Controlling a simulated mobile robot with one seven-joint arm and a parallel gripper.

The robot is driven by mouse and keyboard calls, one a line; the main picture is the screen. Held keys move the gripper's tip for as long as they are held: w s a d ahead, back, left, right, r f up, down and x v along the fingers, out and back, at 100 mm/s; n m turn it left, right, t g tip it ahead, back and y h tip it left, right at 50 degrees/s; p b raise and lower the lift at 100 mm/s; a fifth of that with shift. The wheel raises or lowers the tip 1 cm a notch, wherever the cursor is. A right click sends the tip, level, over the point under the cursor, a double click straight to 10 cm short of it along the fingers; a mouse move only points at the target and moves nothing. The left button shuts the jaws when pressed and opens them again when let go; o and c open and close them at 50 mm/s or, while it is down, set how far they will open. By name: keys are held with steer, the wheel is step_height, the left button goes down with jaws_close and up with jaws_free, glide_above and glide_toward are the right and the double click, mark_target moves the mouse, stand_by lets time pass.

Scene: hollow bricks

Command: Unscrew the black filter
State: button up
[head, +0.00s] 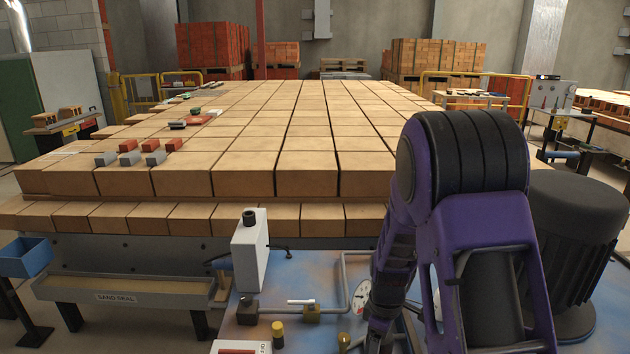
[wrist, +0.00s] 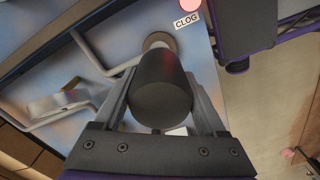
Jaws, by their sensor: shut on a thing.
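The black filter (wrist: 162,92), a dark cylinder, fills the middle of the wrist view, with its end face towards the camera. Its far end meets a pale round fitting (wrist: 157,41) on the blue panel. My gripper (wrist: 160,78) has one finger on each side of the filter and is shut on it. In the head view my purple arm reaches down over the blue unit (head: 300,270) at lower right of centre. My gripper's fingers and the filter are hidden or too unclear to make out there.
A CLOG label (wrist: 187,21) and pink round light (wrist: 190,5) sit just beyond the filter. Grey pipes (wrist: 95,57) run left of it. The head view shows a gauge (head: 361,295), a white box (head: 250,250), a large dark cylinder (head: 578,250) and stacked bricks (head: 290,150).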

mark_target(384, 350)
steer(key=s+r, duration=0.2)
steer(key=s, duration=0.4)
steer(key=shift+p, duration=0.45)
stand_by(0.4)
steer(key=w+m, duration=0.1)
steer(key=m, duration=0.1)
steer(key=r+m, duration=0.1)
steer(key=m, duration=0.1)
steer(key=w+m, duration=0.1)
steer(key=m, duration=0.1)
steer(key=shift+w+r, duration=0.35)
steer(key=m, duration=0.2)
steer(key=w+r+m, duration=0.1)
steer(key=m, duration=0.1)
steer(key=w+m, duration=0.1)
steer(key=m, duration=0.1)
steer(key=shift+r+p, duration=0.2)
steer(key=shift+p, duration=0.2)
steer(key=shift+a, duration=0.15)
